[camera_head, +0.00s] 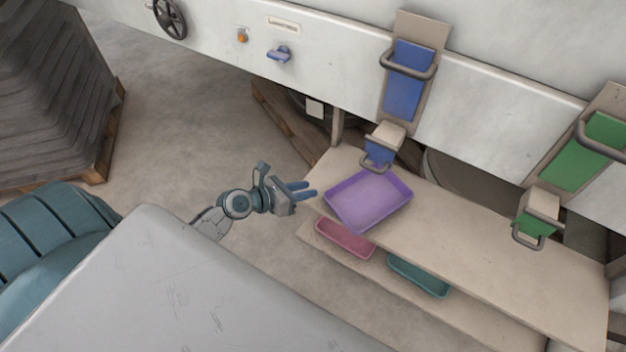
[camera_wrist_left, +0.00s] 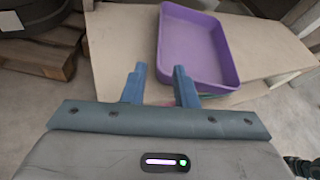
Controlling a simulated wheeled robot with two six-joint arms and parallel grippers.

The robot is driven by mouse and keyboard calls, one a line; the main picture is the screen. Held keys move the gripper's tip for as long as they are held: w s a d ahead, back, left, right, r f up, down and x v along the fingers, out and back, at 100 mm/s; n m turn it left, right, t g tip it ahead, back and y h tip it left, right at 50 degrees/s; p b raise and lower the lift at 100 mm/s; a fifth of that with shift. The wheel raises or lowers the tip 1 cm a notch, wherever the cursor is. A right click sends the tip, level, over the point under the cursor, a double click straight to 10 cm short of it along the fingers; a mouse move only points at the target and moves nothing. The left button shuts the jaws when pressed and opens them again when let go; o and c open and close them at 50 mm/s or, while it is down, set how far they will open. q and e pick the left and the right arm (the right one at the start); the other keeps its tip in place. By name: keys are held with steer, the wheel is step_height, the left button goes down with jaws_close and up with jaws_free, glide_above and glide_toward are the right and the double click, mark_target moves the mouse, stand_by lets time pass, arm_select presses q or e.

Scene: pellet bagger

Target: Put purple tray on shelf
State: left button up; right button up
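The purple tray (camera_head: 368,200) lies flat on the left end of the upper shelf board (camera_head: 480,250), under the blue chute. It is empty. My left gripper (camera_head: 312,191) is just left of the tray, with its blue fingers pointing toward it. In the left wrist view the purple tray (camera_wrist_left: 197,50) is ahead and to the right of the fingertips. My right gripper is not in either view.
A pink tray (camera_head: 345,238) and a teal tray (camera_head: 419,274) lie on the lower shelf board. Blue (camera_head: 404,80) and green (camera_head: 588,152) chutes hang above the upper board, whose right part is clear. A wooden pallet (camera_head: 108,130) with stacked sacks stands at the left.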

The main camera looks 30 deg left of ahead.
arm_select(q)
steer(key=shift+s+a+r, duration=0.1)
steer(key=shift+s, duration=0.1)
steer(key=s+a+f+m+g+y, duration=0.1)
steer(key=s+f+m+g+y, duration=0.3)
steer(key=f+m, duration=0.8)
steer(key=s+a+f+m+y, duration=0.1)
steer(key=s+f+m+y, duration=0.1)
steer(key=s+f+m, duration=0.7)
steer(key=s+f+m+g+y, duration=0.1)
steer(key=s+f+m+g, duration=0.5)
steer(key=s+f+m, duration=0.6)
steer(key=s+f, duration=0.7)
steer(key=f, duration=0.1)
steer(key=shift+s+d+f, duration=0.25)
steer(key=shift+d, duration=0.15)
